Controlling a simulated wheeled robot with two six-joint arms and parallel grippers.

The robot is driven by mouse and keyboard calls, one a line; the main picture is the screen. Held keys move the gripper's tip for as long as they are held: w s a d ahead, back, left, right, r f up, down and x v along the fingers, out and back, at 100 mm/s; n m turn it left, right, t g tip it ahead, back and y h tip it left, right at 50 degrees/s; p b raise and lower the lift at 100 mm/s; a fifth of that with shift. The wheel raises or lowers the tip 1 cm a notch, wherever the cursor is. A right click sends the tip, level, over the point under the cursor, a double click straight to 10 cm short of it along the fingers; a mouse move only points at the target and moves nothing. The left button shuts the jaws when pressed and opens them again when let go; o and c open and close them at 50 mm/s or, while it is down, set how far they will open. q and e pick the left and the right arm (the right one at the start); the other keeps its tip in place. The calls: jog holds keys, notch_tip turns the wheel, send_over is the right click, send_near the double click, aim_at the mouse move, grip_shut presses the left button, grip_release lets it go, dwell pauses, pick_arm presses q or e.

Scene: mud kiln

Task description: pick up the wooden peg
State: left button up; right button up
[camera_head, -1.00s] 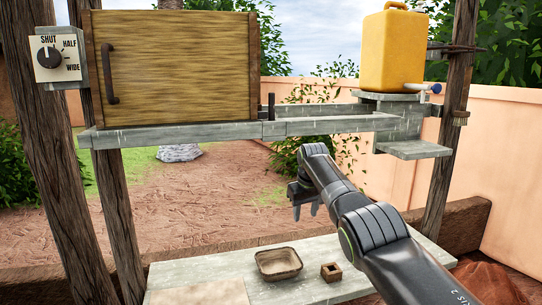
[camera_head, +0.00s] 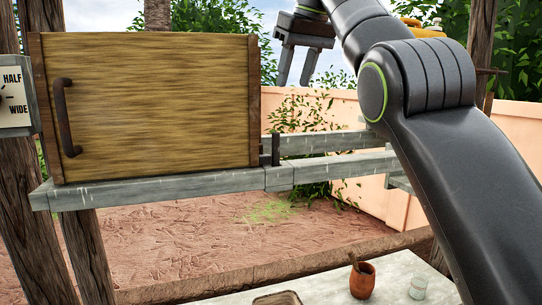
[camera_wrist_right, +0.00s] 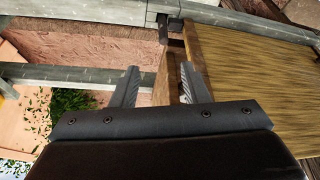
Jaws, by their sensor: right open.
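I cannot pick out the wooden peg for certain. A short dark upright post (camera_head: 276,149) stands on the grey ledge just right of the wooden door (camera_head: 150,105). Similar dark pieces (camera_wrist_right: 162,28) show beyond the fingers in the right wrist view. My right gripper (camera_head: 296,82) is open and empty, pointing down, above and right of the door's right edge. In the right wrist view its fingers (camera_wrist_right: 159,68) are apart, with the door's edge in the background between them. My left gripper is not in view.
The grey ledge (camera_head: 160,188) runs below the door. A dial plate (camera_head: 13,98) is at left. My right arm covers much of the right side.

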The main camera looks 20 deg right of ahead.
jog(key=b, duration=0.3)
send_near(276, 138)
jog(key=s, duration=0.1)
jog(key=x, duration=0.4)
jog(key=w+x, duration=0.1)
jog(key=x, duration=0.1)
jog(key=shift+w+d, duration=0.1)
jog(key=shift+d, duration=0.2)
jog(key=shift+w+a+f, duration=0.15)
jog(key=shift+f, duration=0.15)
jog(key=x, duration=0.3)
jog(key=shift+w+a+f, duration=0.1)
jog(key=shift+w, duration=0.3)
jog(key=shift+w+f, duration=0.1)
jog(key=shift+f, duration=0.05)
jog(key=shift+s, duration=0.2)
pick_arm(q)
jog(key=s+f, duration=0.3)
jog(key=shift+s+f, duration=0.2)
pick_arm(e)
grip_shut()
